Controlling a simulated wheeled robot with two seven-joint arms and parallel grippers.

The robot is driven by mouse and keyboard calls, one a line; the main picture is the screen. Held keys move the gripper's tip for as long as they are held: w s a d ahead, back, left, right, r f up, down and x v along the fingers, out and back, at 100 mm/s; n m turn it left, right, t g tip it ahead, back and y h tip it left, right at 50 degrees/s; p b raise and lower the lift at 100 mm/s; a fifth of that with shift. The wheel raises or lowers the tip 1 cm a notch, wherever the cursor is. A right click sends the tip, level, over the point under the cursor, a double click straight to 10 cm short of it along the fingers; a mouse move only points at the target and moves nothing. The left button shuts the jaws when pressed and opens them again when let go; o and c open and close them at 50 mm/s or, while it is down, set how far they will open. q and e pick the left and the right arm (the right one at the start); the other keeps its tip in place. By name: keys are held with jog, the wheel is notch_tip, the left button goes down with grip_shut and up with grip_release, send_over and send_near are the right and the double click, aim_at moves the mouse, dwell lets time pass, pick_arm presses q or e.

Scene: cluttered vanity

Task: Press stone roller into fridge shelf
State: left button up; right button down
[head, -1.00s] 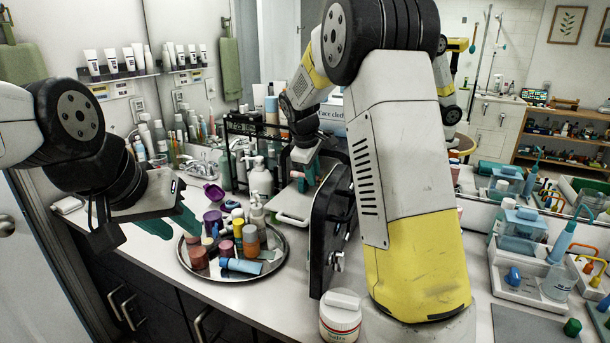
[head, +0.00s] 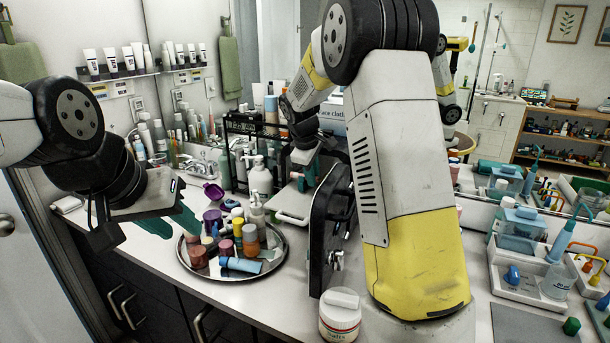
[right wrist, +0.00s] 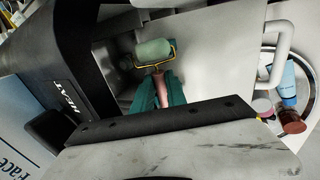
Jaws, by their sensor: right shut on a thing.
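The stone roller has a pale green stone head (right wrist: 154,52) on a gold frame and a pink handle (right wrist: 161,90). My right gripper (right wrist: 160,93) is shut on the handle, with the stone pointing into the open mini fridge. The fridge's dark body (head: 328,235) stands on the counter; its pale interior shows beside the stone in the right wrist view. Whether the stone touches a shelf I cannot tell. The open door with a white handle (right wrist: 283,55) swings out beside it. My left gripper (head: 170,221) is open and empty, left of the round tray.
A round metal tray (head: 283,262) with several cosmetics stands left of the fridge. Pump bottles (head: 260,178) and a black rack are behind it. A white jar (head: 340,315) stands at the counter's front. A tissue-like box labelled "Face" (right wrist: 20,150) is beside the fridge.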

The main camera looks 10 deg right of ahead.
jog(key=shift+s+f+t, duration=0.2)
jog(key=shift+f+t, duration=0.05)
jog(key=shift+t, duration=0.15)
jog(key=shift+h, duration=0.3)
jog(key=shift+s+t, duration=0.15)
jog(key=shift+t, duration=0.25)
jog(key=shift+f, duration=0.25)
jog(key=c, duration=1.3)
grip_release()
jog(key=shift+o, duration=0.2)
jog(key=shift+r, duration=0.1)
jog(key=v, duration=0.7)
jog(key=shift+a+r, duration=0.2)
jog(key=shift+r, duration=0.1)
